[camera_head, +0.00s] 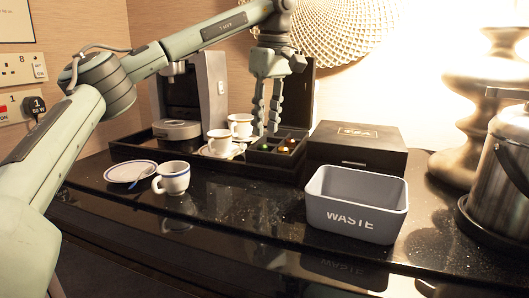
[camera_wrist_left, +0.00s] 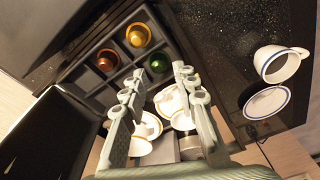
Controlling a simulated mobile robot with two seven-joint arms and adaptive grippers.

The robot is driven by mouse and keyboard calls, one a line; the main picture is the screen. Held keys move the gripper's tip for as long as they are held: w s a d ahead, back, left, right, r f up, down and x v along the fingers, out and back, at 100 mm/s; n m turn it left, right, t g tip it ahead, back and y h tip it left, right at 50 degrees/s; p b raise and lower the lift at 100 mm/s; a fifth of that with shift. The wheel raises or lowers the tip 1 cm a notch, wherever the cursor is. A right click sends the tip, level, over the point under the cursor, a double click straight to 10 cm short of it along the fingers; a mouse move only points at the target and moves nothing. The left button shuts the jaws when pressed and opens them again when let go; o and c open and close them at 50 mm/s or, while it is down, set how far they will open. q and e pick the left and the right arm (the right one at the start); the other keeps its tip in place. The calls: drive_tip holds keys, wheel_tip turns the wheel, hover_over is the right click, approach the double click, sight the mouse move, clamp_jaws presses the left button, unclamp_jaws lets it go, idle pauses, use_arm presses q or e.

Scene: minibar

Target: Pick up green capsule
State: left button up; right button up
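The green capsule (camera_wrist_left: 159,63) sits in a compartment of the dark capsule box (camera_wrist_left: 88,77), just beyond and between my left fingertips in the left wrist view. In the head view the green capsule (camera_head: 265,147) is a small spot in the box (camera_head: 275,159), below my left gripper (camera_head: 267,131). My left gripper (camera_wrist_left: 158,72) points down, open and empty, with its fingers apart above the box. A gold capsule (camera_wrist_left: 138,34) and a copper capsule (camera_wrist_left: 107,60) sit in other compartments nearby. My right gripper is not in view.
Cups stand on the tray (camera_head: 124,150) left of the box, before a coffee machine (camera_head: 215,88). A black case (camera_head: 357,146) stands right. A grey waste bin (camera_head: 356,205), a loose cup (camera_head: 173,178) and a saucer (camera_head: 130,171) are in front. The counter between them is clear.

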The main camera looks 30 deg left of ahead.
sight(263, 144)
use_arm(q)
drive_tip(key=f, duration=0.2)
drive_tip(key=a+f, duration=0.1)
drive_tip(key=shift+w+a+f, duration=0.1)
drive_tip(key=shift+w+f, duration=0.1)
drive_tip(key=shift+f, duration=0.8)
drive_tip(key=c, duration=0.4)
drive_tip(key=shift+o, duration=0.2)
drive_tip(key=shift+r, duration=0.1)
